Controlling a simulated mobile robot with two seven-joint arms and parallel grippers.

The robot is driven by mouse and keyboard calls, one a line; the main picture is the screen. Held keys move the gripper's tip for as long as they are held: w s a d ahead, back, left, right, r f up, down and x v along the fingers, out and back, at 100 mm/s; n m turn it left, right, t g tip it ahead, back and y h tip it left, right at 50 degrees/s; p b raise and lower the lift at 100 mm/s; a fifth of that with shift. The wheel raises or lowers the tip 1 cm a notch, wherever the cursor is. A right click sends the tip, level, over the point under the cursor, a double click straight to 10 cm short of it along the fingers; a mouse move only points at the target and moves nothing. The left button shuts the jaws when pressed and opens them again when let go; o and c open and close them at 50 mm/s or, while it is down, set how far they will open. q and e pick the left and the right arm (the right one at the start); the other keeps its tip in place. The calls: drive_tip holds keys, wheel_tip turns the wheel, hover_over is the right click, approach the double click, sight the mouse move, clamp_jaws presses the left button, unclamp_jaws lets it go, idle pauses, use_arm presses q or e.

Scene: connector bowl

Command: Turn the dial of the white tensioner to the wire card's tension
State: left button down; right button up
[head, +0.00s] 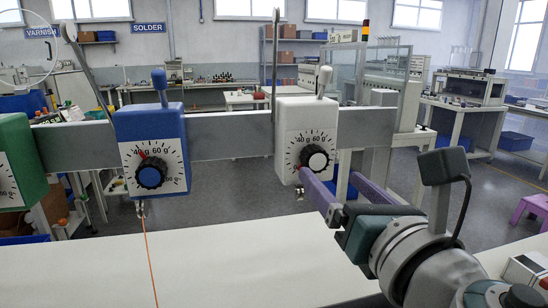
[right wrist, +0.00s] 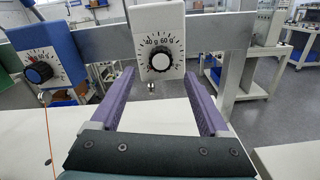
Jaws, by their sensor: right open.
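The white tensioner (head: 289,120) hangs on a grey rail, with a lever on top and a printed scale showing 40 g and 60 g. Its dial (head: 314,158) is a round black knob with a white face; a small red mark shows at its left. The dial also shows in the right wrist view (right wrist: 161,62). My right gripper (head: 314,180) is open, its two purple fingers pointing at the white tensioner. In the right wrist view the fingers lie either side of the dial; I cannot tell whether they touch it. No wire card is recognisable. My left gripper is out of view.
A blue tensioner (head: 150,125) with an orange wire hanging below it is left of the white one. A green tensioner (head: 15,150) is at the left edge. The grey rail (head: 230,137) runs behind them. A pale tabletop (head: 230,260) below looks mostly clear.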

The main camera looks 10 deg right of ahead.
sight(318, 162)
drive_tip(key=w, duration=0.6)
drive_tip(key=shift+w, duration=0.3)
clamp_jaws()
